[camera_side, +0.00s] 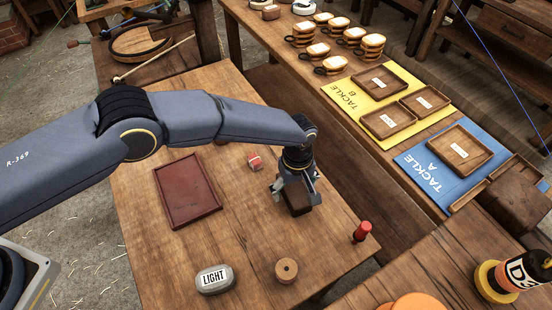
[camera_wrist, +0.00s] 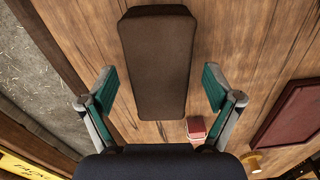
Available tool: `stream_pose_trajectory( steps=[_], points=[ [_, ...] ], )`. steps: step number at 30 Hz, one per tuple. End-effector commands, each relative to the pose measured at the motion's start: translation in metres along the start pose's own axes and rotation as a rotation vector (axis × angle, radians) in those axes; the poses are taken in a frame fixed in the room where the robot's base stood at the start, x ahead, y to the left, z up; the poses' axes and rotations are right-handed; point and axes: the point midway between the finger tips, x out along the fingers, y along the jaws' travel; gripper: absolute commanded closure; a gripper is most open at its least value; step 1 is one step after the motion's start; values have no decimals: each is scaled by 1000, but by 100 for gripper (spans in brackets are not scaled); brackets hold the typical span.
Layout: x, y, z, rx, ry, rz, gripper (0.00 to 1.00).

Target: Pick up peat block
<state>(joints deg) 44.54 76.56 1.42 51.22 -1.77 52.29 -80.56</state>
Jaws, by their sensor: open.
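The peat block appears to be the dark brown oblong block (camera_side: 297,203) on the wooden table. In the wrist view the block (camera_wrist: 157,65) lies lengthwise between the fingers, with a strip of bare wood on either side. My gripper (camera_side: 295,190) is above the block, pointing down, and hides part of it in the side view. In the wrist view my gripper (camera_wrist: 159,80) is open, its green-padded fingers spread wider than the block and holding nothing. I cannot tell how far the fingertips reach down beside it.
A dark red tray (camera_side: 172,181) lies to the left. A small red block (camera_side: 254,161), a grey "LIGHT" piece (camera_side: 215,280), a wooden disc (camera_side: 286,270) and a red peg (camera_side: 362,232) stand around. The bench beyond holds yellow (camera_side: 347,100) and blue (camera_side: 411,163) mats with trays.

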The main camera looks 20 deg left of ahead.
Motion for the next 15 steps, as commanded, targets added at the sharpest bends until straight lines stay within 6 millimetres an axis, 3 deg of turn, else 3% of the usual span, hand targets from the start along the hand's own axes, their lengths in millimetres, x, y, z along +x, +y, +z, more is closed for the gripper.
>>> stream_pose_trajectory(
  steps=[9,15],
  points=[
    [8,0,0,0,1,2,10],
    [7,0,0,1,1,2,31]
  ],
)
